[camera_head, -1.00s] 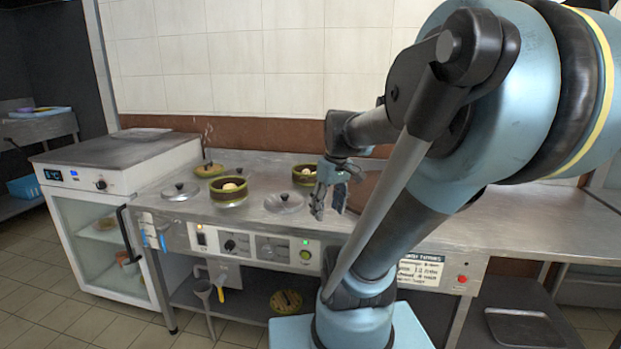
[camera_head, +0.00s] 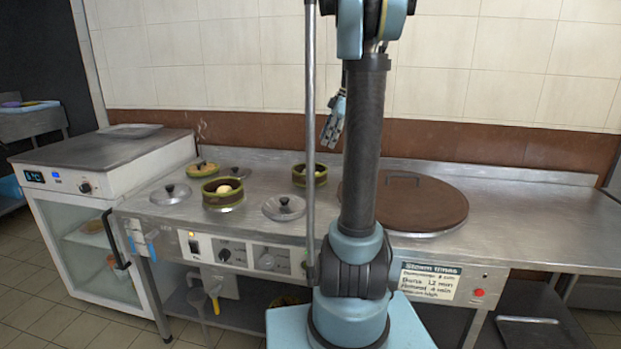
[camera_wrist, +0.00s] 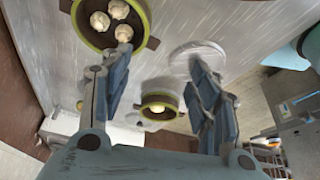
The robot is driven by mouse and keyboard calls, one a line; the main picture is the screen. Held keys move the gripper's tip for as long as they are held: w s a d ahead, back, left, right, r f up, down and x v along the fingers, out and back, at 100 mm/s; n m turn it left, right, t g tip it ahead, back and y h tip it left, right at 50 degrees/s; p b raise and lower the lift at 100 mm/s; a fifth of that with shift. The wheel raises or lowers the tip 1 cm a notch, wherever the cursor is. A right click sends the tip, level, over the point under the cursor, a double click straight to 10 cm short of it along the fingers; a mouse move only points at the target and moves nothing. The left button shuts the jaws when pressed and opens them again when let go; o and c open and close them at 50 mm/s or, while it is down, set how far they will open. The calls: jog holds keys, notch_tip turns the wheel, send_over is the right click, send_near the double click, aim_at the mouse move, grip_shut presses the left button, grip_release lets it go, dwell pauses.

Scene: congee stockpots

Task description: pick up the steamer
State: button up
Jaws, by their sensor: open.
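Several round steamers with green rims stand on the steel counter. A front steamer (camera_head: 223,203) holds a pale bun. A third, back-left steamer (camera_head: 202,172) has something tan on top. My gripper (camera_head: 332,132) hangs above and behind the second steamer, open and empty. In the wrist view, its fingers (camera_wrist: 158,68) are spread. A steamer with three buns (camera_wrist: 144,14) lies beyond the left finger, cut by the top edge. Another steamer (camera_wrist: 160,99) shows between the fingers, farther off.
A large brown lid (camera_head: 430,205) covers the area right of my arm. The right counter (camera_head: 540,215) is clear. A tiled wall (camera_head: 250,75) stands behind.

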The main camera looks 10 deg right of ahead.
jog(key=shift+n, duration=0.3)
jog(key=shift+w+d+x, duration=0.1)
jog(key=shift+w+x, duration=0.2)
jog(key=shift+x, duration=2.55)
jog(key=shift+w+d+x, duration=0.1)
jog(key=shift+w+x, duration=0.2)
jog(key=shift+x, duration=2.5)
jog(key=shift+w+d+x, duration=0.1)
jog(key=shift+w+x, duration=0.2)
jog(key=shift+x, duration=2.55)
jog(key=shift+c, duration=0.2)
jog(key=c, duration=1.2)
